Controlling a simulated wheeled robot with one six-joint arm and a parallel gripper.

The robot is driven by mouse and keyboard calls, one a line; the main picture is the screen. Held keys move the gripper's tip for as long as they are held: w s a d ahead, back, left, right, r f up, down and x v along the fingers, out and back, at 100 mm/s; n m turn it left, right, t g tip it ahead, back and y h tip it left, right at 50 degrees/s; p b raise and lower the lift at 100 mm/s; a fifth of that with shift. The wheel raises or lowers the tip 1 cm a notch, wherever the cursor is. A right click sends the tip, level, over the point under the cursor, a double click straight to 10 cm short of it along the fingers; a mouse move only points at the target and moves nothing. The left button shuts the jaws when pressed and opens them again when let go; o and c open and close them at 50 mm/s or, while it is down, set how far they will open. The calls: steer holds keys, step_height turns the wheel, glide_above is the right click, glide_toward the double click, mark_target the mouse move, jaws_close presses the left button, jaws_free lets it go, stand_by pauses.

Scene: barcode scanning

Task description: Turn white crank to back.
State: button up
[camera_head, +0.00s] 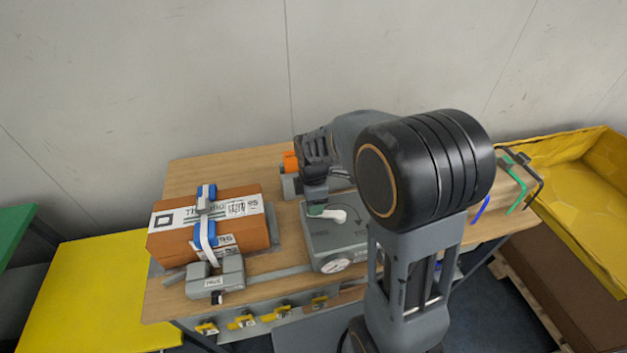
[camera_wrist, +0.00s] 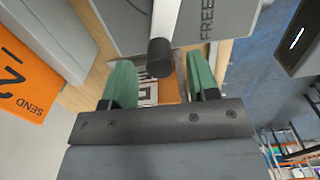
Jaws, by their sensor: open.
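The white crank (camera_head: 332,215) lies on top of a grey box (camera_head: 340,250) with printed labels and a round dial on its front. My gripper (camera_head: 316,208) reaches down at the left end of the crank and hides part of it. In the wrist view, the two green fingers (camera_wrist: 161,80) are spread apart. A pale bar with a dark round knob (camera_wrist: 160,57) at its end shows between and just beyond them. I cannot tell whether a finger touches it. The word FREE is on the grey surface beside it.
A brown carton (camera_head: 170,243) with blue-and-white straps sits left on the wooden table (camera_head: 190,175). A grey clamp-like device (camera_head: 215,280) stands in front of it. An orange-topped item (camera_head: 290,161) is behind my gripper. A yellow bin (camera_head: 590,170) is at the right.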

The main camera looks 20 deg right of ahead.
step_height(320, 180, up, 11)
steer(key=shift+r, duration=0.15)
stand_by(0.7)
